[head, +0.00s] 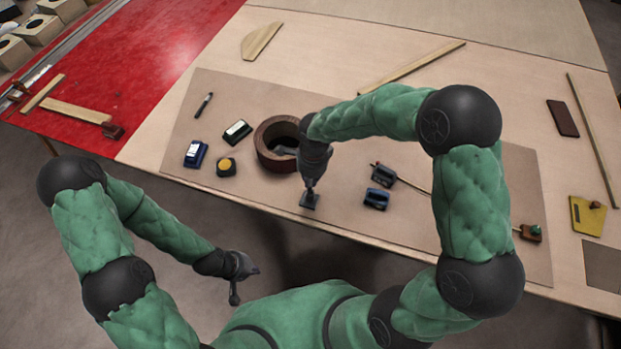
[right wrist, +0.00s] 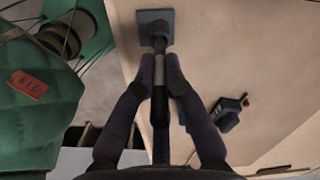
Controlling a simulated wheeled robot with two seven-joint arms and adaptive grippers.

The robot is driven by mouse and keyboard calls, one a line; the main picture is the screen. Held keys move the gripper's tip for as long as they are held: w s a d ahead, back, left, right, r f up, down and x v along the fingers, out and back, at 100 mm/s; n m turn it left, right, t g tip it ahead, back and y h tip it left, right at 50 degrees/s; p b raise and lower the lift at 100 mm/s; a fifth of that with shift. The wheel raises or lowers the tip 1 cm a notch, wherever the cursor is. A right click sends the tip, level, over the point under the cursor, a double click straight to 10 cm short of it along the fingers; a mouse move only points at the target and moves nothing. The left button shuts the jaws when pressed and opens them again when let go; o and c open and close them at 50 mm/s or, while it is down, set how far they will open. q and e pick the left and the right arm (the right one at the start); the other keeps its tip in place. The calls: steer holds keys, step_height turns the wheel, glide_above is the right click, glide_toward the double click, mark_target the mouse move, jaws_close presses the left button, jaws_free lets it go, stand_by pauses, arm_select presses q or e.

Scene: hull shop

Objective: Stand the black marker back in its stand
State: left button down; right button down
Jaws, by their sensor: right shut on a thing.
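The black marker (right wrist: 160,105) is between the fingers of my right gripper (right wrist: 163,62), which is shut on it. In the head view my right gripper (head: 311,183) is over the front part of the mat, close above the small dark stand (head: 310,202). The stand's square base also shows in the right wrist view (right wrist: 146,17). The marker's far end meets the stand's round socket in that view; I cannot tell how deep it sits. My left gripper (head: 236,290) is off the table's front edge, away from everything; its jaws are too small to read.
A brown ring (head: 267,160) stands left of my right gripper. Dark blue blocks (head: 377,199) lie to its right. A blue box (head: 195,154), a yellow-topped round thing (head: 226,167) and a dark pen-like stick (head: 204,104) lie left. The mat's back middle is clear.

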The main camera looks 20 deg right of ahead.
steer(key=shift+f+b, duration=0.65)
steer(key=shift+b, duration=0.35)
stand_by(1.1)
steer(key=c, duration=1.2)
jaws_free()
steer(key=shift+c, duration=0.2)
step_height(320, 180, up, 12)
steer(key=shift+s+d, duration=0.2)
steer(key=shift+d, duration=0.05)
